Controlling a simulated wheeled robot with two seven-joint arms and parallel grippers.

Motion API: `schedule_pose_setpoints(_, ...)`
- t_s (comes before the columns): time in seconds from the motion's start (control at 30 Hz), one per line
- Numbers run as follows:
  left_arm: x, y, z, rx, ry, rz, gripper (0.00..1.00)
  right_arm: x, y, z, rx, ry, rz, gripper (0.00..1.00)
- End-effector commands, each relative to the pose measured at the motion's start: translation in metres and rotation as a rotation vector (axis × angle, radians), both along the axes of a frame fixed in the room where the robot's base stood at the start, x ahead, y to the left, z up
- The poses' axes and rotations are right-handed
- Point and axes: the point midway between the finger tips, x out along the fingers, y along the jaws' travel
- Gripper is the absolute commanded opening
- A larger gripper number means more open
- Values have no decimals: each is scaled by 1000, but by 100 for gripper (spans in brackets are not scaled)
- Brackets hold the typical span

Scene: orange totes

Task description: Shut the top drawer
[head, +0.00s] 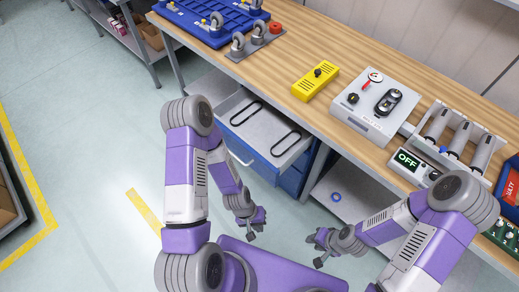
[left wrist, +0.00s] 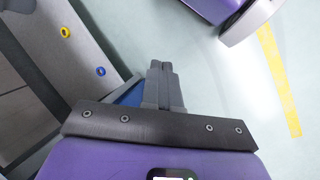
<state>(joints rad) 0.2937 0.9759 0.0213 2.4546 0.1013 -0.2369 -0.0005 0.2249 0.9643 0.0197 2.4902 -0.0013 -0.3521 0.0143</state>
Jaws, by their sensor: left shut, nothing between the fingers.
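The top drawer (head: 265,127) stands pulled out from the blue cabinet (head: 292,178) under the bench in the head view. It has a grey inside and a blue front, and two black oval bands lie in it. My left gripper (head: 250,234) is in front of and below the drawer front, apart from it. In the left wrist view its fingers (left wrist: 163,70) are together with nothing between them. My right gripper (head: 314,251) is to the right of the left one, clear of the drawer, with its fingers spread. My left forearm stands left of the drawer.
The wooden bench (head: 300,45) carries a yellow box (head: 315,80), a grey device (head: 375,104) and a blue tray (head: 210,18). A blue ring (head: 336,197) lies on the lower shelf right of the cabinet. The floor left of my left arm is open.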

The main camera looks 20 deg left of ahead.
Motion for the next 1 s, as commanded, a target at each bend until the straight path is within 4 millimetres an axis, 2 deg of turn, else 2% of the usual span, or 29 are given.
schedule_pose_setpoints(0.03, -8, 10, -13, -9, 87, 81, 0, 0, 0, -7, 0, 1, 0, 32)
schedule_pose_setpoints(0.1, -21, 18, -25, -49, 240, 221, 0, 0, 0, -14, 0, 1, 0, 32)
schedule_pose_setpoints(0.2, -31, 20, -35, -181, 469, 469, 0, -1, 0, -25, 0, 1, 2, 32)
schedule_pose_setpoints(0.27, -25, 19, -37, -298, 582, 628, 0, -1, 0, -31, 0, 2, 1, 32)
schedule_pose_setpoints(0.37, 2, 25, -35, -546, 708, 896, 0, -1, 0, -42, 0, 2, 1, 32)
schedule_pose_setpoints(0.4, 18, 33, -34, -659, 732, 1004, 0, -1, 0, -46, 0, 2, 1, 32)
schedule_pose_setpoints(0.47, 44, 54, -33, -835, 735, 1158, 0, -1, 0, -52, 0, 1, 0, 32)
schedule_pose_setpoints(0.57, 80, 105, -30, -1115, 665, 1379, 0, -1, 0, -60, 0, 1, 0, 32)
schedule_pose_setpoints(0.6, 91, 128, -29, -1214, 617, 1449, 0, -1, 0, -62, 0, 1, 0, 32)
schedule_pose_setpoints(0.7, 105, 182, -27, -1410, 484, 1584, 0, -1, 0, -67, 0, 1, 0, 32)
schedule_pose_setpoints(0.8, 109, 220, -24, -1532, 371, 1659, 0, -1, 0, -70, 0, 1, 0, 32)
schedule_pose_setpoints(0.9, 110, 238, -22, -1591, 309, 1690, 0, -1, 0, -71, 0, 1, 0, 32)
schedule_pose_setpoints(1.0, 117, 241, -20, -1606, 291, 1697, 0, -1, 0, -72, 0, 1, 0, 32)
